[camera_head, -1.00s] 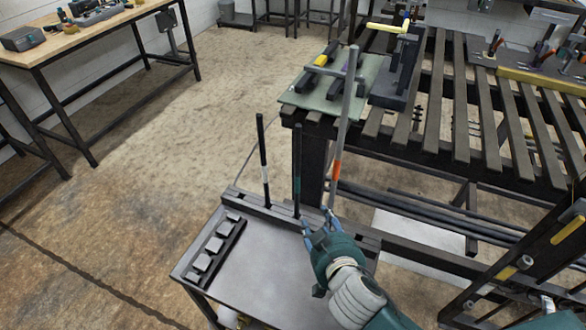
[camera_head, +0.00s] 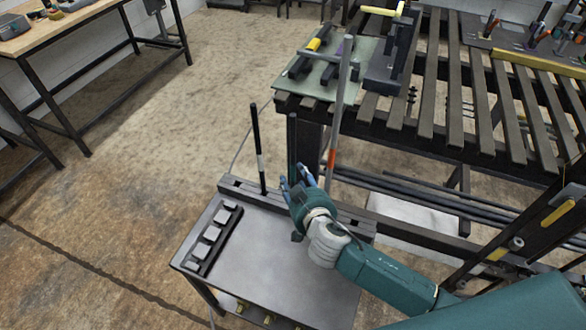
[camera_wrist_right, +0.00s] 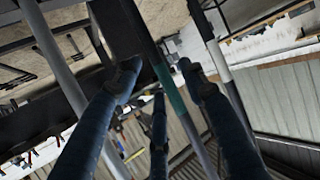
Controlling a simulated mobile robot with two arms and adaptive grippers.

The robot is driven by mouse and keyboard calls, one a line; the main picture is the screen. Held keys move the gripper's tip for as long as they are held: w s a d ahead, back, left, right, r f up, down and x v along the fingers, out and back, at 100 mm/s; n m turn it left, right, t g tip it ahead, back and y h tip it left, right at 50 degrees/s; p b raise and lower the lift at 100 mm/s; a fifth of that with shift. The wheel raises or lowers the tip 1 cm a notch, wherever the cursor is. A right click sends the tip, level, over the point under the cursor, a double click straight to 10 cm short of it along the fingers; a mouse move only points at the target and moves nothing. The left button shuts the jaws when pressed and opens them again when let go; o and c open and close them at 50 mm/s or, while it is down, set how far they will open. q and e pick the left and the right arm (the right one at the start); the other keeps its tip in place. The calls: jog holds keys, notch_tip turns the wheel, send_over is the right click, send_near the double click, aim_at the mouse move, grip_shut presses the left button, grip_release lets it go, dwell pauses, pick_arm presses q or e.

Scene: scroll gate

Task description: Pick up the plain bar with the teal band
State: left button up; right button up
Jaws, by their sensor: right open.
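The plain dark bar with the teal band (camera_head: 291,138) stands upright in the rack on the small table; my right gripper hides much of its lower part. In the right wrist view, its teal band (camera_wrist_right: 172,96) shows between the blue fingers. My right gripper (camera_head: 299,178) is open at the bar, its fingers spread around or just before it; I cannot tell whether they touch it. Its fingers also show in the wrist view (camera_wrist_right: 157,76). My left gripper is not in view.
A black bar with a white band (camera_head: 257,145) stands close to the left. A taller grey bar with an orange band (camera_head: 342,105) stands close to the right. The slatted bench (camera_head: 455,95) lies behind. A block holder (camera_head: 214,240) sits on the small metal table (camera_head: 265,265).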

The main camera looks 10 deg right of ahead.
jog(key=shift+x, duration=1.25)
jog(key=shift+s, duration=0.15)
grip_shut()
jog(key=shift+r, duration=0.1)
